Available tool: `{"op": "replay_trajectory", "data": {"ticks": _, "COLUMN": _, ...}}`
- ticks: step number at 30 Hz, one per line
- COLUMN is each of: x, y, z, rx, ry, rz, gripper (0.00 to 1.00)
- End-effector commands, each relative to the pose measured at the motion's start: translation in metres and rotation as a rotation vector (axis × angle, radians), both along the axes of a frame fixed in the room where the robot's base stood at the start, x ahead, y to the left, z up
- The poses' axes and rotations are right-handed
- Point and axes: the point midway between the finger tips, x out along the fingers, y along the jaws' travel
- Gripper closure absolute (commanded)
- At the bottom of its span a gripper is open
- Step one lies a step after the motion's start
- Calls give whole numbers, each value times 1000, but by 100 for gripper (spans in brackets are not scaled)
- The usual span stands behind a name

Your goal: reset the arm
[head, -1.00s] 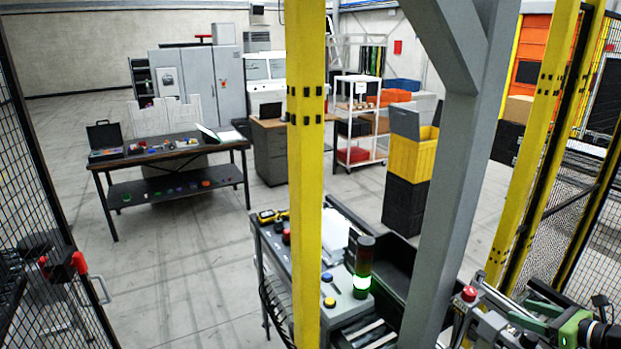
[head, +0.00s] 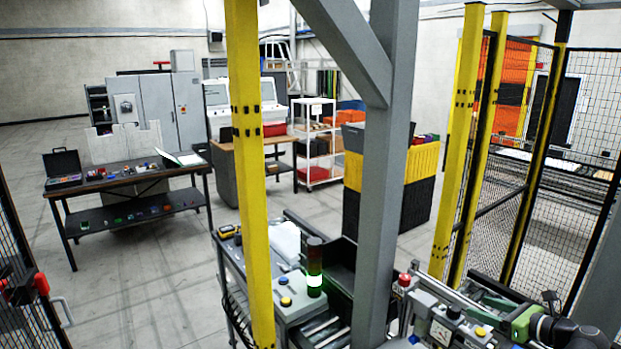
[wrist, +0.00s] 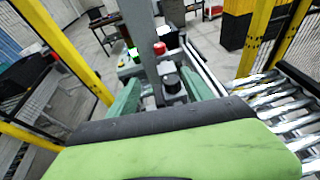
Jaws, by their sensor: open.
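My gripper (wrist: 162,78) shows in the wrist view with two green fingers set well apart. It is open. I see nothing held between the fingers. Behind the gap are a red button (wrist: 159,48), a dark round knob and the foot of a grey post (wrist: 140,30). The green gripper body fills the bottom of that view. In the head view, a green and dark arm part at the lower right edge looks like mine, but its fingers cannot be made out there.
A yellow post (head: 250,180) and a grey post (head: 378,190) stand close in front. A control bench with a lit signal tower (head: 314,268) is at lower centre. Mesh fencing (head: 568,215) closes the right. A work table (head: 125,185) stands left, with open floor before it.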

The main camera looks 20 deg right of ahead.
Motion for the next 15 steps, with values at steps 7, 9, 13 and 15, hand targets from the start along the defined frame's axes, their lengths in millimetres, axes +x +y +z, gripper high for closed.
{"op": "replay_trajectory", "data": {"ticks": 7, "x": 63, "y": -3, "z": 33, "rx": 94, "ry": -134, "rz": -134, "gripper": 41}}
{"op": "replay_trajectory", "data": {"ticks": 9, "x": 86, "y": -5, "z": 47, "rx": 150, "ry": -192, "rz": -193, "gripper": 41}}
{"op": "replay_trajectory", "data": {"ticks": 13, "x": 134, "y": -6, "z": 78, "rx": 313, "ry": -326, "rz": -329, "gripper": 41}}
{"op": "replay_trajectory", "data": {"ticks": 15, "x": 161, "y": -5, "z": 94, "rx": 449, "ry": -408, "rz": -420, "gripper": 41}}
